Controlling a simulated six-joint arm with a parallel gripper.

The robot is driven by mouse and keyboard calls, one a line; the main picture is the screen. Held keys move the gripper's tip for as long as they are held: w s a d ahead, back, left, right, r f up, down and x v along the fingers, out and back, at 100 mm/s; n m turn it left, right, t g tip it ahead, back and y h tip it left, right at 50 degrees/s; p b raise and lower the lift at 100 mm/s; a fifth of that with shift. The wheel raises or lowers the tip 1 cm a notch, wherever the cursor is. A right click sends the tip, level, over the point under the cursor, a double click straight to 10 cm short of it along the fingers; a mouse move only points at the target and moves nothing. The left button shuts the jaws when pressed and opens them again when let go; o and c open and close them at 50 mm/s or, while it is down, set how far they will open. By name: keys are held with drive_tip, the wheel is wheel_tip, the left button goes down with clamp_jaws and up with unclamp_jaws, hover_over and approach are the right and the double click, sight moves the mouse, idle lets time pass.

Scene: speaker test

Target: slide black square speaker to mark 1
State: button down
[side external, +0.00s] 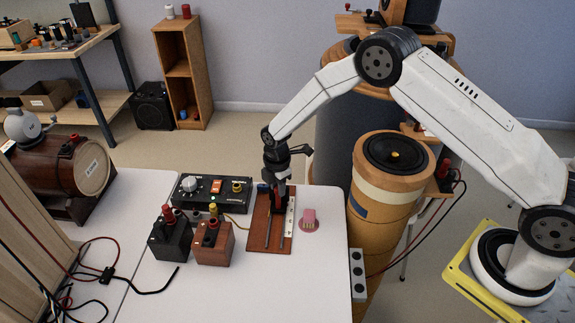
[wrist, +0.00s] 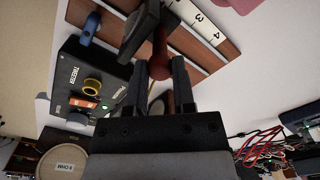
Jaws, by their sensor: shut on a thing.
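A brown sliding board (side external: 260,235) with two metal rails and a white numbered scale (side external: 290,216) lies on the white table. My gripper (side external: 280,190) is at its far end, pointing down. In the wrist view my gripper (wrist: 163,82) is shut on a red knob (wrist: 160,58). A dark flat piece (wrist: 139,28) lies beside the knob over the board, partly hidden by the fingers; I cannot tell whether it is the black square speaker. The scale shows 3 and 4 in the wrist view (wrist: 205,25); mark 1 is not legible.
A black control box (side external: 213,192) with knobs stands left of the board. A black box (side external: 170,240) and a brown box (side external: 213,243) with terminals stand in front of it. A pink piece (side external: 309,216) is right of the board. Loose cables lie at front left.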

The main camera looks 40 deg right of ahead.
drive_tip(key=shift+w+d, duration=1.25)
drive_tip(key=shift+w, duration=0.05)
drive_tip(key=shift+r, duration=0.1)
drive_tip(key=shift+c, duration=2.2)
unclamp_jaws()
drive_tip(key=shift+r, duration=0.1)
wheel_tip(320, 180, up, 8)
drive_tip(key=shift+f, duration=0.25)
drive_tip(key=shift+s+r, duration=0.1)
